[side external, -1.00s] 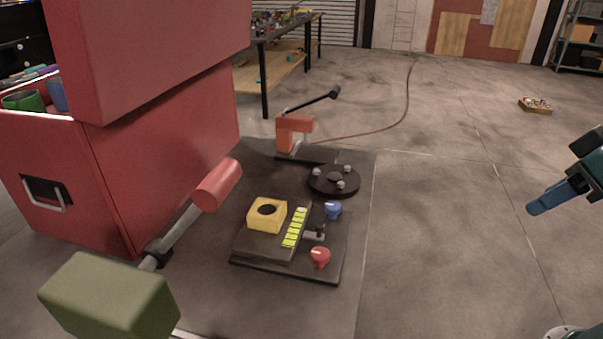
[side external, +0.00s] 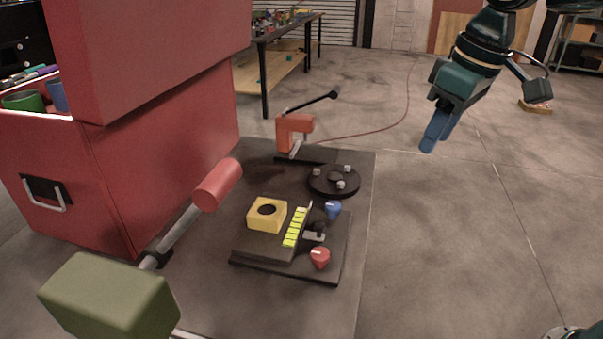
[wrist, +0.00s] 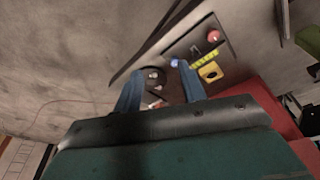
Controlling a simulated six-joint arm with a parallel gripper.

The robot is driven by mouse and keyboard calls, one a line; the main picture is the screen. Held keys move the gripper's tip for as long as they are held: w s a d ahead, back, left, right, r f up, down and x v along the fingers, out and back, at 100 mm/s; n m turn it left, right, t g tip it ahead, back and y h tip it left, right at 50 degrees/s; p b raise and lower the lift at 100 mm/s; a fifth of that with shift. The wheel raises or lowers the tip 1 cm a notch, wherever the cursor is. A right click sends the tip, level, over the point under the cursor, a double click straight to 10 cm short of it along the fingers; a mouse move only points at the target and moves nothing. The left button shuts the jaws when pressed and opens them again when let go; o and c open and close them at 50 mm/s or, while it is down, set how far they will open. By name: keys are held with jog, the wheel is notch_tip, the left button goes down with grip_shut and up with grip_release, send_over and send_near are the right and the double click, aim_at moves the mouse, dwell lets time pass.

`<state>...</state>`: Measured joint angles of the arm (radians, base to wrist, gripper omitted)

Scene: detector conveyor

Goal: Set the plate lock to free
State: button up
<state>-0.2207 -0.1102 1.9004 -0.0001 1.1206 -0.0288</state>
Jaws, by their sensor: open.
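My gripper (side external: 435,143) is open and empty, up in the air to the right of the dark mat. In the wrist view its two blue fingers (wrist: 159,72) are apart. A black round plate (side external: 333,188) with pale knobs lies on the mat; it also shows between the fingers in the wrist view (wrist: 152,85). Near it is a dark panel (side external: 275,264) with a blue knob (side external: 333,209), a red knob (side external: 320,258) and a small black lever (side external: 317,229). I cannot tell which part is the plate lock; no label is readable.
A yellow block with a hole (side external: 265,224) and a yellow-green strip (side external: 295,227) sit on the panel. An orange bracket with a black-tipped lever (side external: 295,130) stands behind the plate. A red cabinet (side external: 150,170) stands left. The floor on the right is open.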

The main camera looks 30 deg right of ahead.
jog(key=w+a+f+n+g, duration=0.1)
jog(key=w+a+f, duration=0.1)
jog(key=w+a, duration=0.35)
jog(key=n+g, duration=0.2)
send_over(321, 225)
notch_tip(321, 225, down, 5)
jog(key=shift+w+r+h, duration=0.1)
jog(key=shift+h, duration=0.2)
notch_tip(321, 225, down, 14)
jog(key=shift+r, duration=0.1)
dwell(0.3)
grip_shut()
